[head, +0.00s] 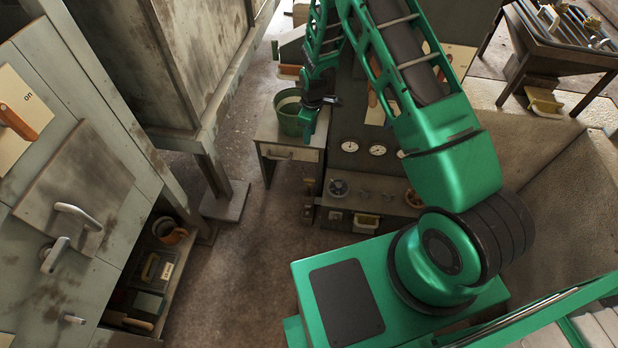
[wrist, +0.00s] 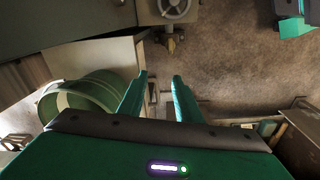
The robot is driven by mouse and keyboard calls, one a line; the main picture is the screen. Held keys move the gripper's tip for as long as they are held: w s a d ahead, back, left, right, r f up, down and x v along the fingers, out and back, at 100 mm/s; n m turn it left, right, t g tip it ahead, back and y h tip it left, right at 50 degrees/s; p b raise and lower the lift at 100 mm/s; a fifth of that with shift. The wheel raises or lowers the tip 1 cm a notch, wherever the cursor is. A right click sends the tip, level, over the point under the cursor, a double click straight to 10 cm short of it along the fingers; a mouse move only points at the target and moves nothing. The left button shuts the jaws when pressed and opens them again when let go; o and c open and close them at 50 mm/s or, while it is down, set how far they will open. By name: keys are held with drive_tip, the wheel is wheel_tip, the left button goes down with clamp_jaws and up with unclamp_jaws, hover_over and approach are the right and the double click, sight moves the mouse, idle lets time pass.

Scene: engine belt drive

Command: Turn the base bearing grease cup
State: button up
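My gripper (wrist: 160,88) is open and empty in the wrist view, its two green fingers apart over the floor. A small brass-coloured fitting (wrist: 171,44), which looks like the grease cup, sits ahead of the fingertips, just below a round handwheel (wrist: 175,8). It is apart from the fingers. In the head view a small fitting (head: 309,183) at the left side of the grey gauge unit may be the same cup; it is too small to be sure. There my gripper (head: 308,125) hangs beside the green bucket, above and behind that fitting.
The green bucket (head: 289,118) stands on a small table (head: 300,143) close to my gripper; it also shows in the wrist view (wrist: 62,100). The gauge unit (head: 350,190) carries dials and a handwheel (head: 338,188). Grey cabinets (head: 60,160) stand at left, with open floor (head: 235,260) between.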

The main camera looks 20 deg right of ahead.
sight(309, 178)
drive_tip(key=f+n, duration=0.1)
drive_tip(key=f, duration=0.7)
drive_tip(key=s+f, duration=0.1)
drive_tip(key=f, duration=0.7)
drive_tip(key=s+f+n, duration=0.1)
drive_tip(key=f, duration=0.8)
drive_tip(key=shift+a+n+g, duration=0.3)
drive_tip(key=shift+a+g, duration=0.05)
drive_tip(key=shift+g, duration=0.05)
clamp_jaws()
